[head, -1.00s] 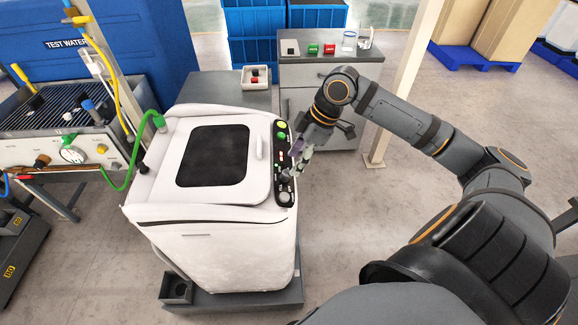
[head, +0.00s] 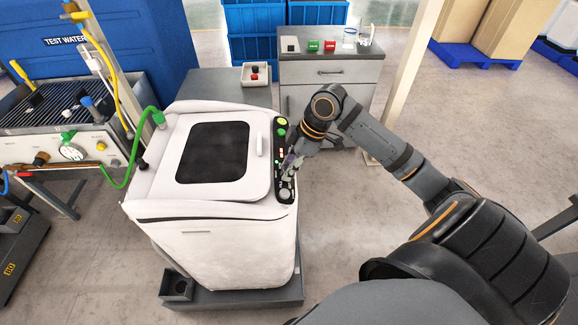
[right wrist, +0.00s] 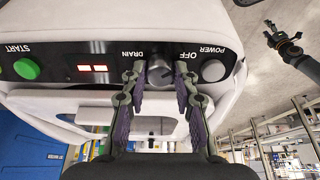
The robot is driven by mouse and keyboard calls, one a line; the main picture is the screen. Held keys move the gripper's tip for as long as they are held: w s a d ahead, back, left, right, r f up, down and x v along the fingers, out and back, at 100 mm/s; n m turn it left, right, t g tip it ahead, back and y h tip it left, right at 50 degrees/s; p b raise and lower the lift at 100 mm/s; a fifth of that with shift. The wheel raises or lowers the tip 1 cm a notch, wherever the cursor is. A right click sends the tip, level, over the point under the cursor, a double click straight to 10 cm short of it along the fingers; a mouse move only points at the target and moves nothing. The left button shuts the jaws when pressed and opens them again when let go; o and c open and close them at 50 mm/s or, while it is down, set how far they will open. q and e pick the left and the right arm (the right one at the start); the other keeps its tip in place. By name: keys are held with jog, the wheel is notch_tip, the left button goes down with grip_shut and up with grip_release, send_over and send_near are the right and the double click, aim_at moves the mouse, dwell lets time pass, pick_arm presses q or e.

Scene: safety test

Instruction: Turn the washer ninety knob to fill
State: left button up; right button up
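The washer (head: 195,240) is a white machine with a dark lid window and a black control panel (head: 281,140) along its right side. In the right wrist view the panel appears upside down, and the grey round knob (right wrist: 161,72) sits between printed OFF and DRAIN; a FILL mark is not visible. My right gripper (head: 289,166) is at the panel. In the right wrist view its fingers (right wrist: 160,78) are open on either side of the knob, with small gaps showing. Another dark arm end (right wrist: 284,44), probably my left gripper, shows far off; its finger state is unclear.
A green START button (right wrist: 26,68), a red display (right wrist: 92,68) and a grey POWER button (right wrist: 213,70) share the panel. A green hose (head: 131,165) runs on the washer's left. A grey cabinet (head: 325,72) and a pale post (head: 410,80) stand behind my right arm.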

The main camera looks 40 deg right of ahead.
grip_shut()
jog(key=shift+r+m+p, duration=0.15)
jog(key=shift+m+p, duration=0.15)
jog(key=shift+p, duration=0.2)
jog(key=m+p, duration=0.5)
jog(key=p, duration=0.2)
jog(key=m+p, duration=0.5)
jog(key=p, duration=0.3)
jog(key=shift+r+h+p, duration=0.2)
jog(key=shift+h+p, duration=0.1)
jog(key=shift+f+m+p, duration=0.25)
jog(key=shift+m+p, duration=0.45)
jog(key=shift+p, duration=0.35)
jog(key=o, duration=0.8)
grip_release()
